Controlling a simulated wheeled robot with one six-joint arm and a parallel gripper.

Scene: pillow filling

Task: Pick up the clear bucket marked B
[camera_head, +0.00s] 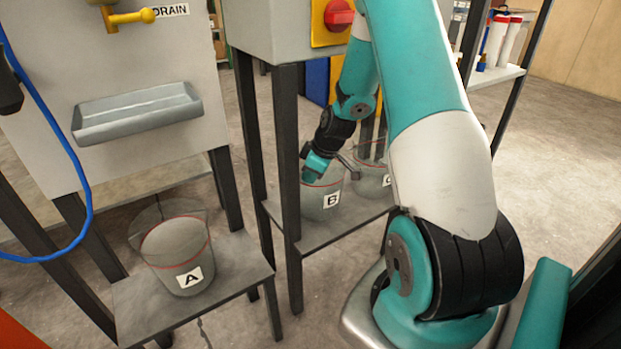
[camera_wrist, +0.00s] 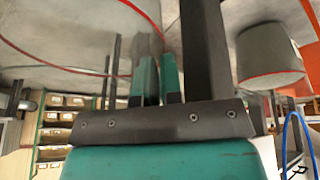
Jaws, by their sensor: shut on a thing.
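The clear bucket marked B (camera_head: 318,204) is upright at the low shelf under the grey cabinet, with a red line around it and its label facing the front. I cannot tell whether its base touches the shelf. My gripper (camera_head: 335,168) is at its upper part and hides some of the rim. In the wrist view the fingers of my gripper (camera_wrist: 160,78) are close together, shut at the wall of bucket B (camera_wrist: 65,35), which fills the upper left. The exact contact is partly hidden.
Another clear bucket (camera_head: 372,180) stands just right of B, its label partly hidden. Bucket A (camera_head: 178,255) stands on a separate low stand (camera_head: 240,262) at the left, under a tray (camera_head: 138,112). Dark table legs (camera_head: 288,150) rise close to B's left. Bare shelf (camera_head: 318,238) shows in front of B.

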